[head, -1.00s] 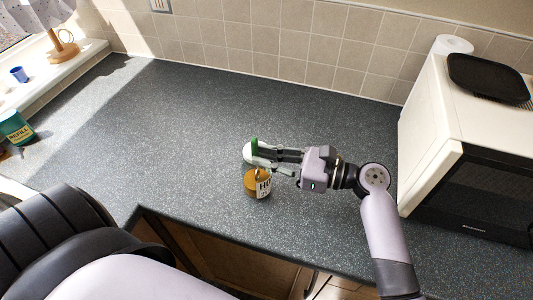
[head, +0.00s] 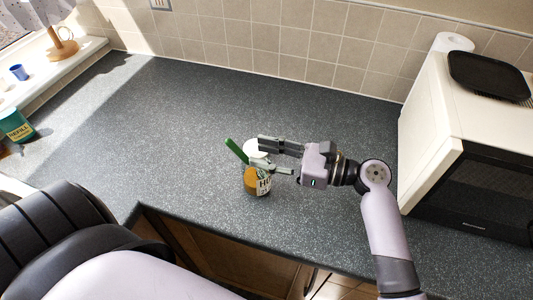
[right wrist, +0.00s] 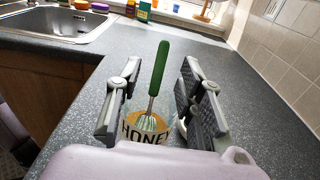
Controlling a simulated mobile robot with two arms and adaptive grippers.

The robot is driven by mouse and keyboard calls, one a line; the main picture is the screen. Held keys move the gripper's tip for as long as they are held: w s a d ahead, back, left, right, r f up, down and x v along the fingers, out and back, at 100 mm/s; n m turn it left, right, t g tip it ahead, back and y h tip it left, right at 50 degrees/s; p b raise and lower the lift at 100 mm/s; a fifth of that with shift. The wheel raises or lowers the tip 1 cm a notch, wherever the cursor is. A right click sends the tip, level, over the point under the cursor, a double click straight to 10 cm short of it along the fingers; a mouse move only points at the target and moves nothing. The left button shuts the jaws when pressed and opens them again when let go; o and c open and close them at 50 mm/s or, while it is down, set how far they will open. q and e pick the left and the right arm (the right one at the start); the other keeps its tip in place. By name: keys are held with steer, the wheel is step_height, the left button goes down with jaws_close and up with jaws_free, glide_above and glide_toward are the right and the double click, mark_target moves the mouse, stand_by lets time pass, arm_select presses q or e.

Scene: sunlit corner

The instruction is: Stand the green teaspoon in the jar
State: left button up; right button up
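The green teaspoon (head: 237,151) stands in the honey jar (head: 257,182), its handle leaning left over the rim in the head view. In the right wrist view its green handle (right wrist: 160,66) rises nearly upright, and its metal lower part goes into the jar (right wrist: 130,135). The jar is upright on the counter and holds amber contents. My right gripper (head: 272,157) is open, with its fingers on either side of the spoon in the right wrist view (right wrist: 158,100) and apart from the handle. My left gripper is out of view.
A white rounded object (head: 254,146) sits right behind the jar, partly hidden. A microwave (head: 470,170) with a black tray (head: 488,77) on top stands at right. A sink (right wrist: 60,32) shows in the wrist view. The counter (head: 160,130) left of the jar is clear.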

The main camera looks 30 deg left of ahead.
step_height(320, 180, up, 10)
steer(key=shift+f, duration=0.2)
stand_by(1.0)
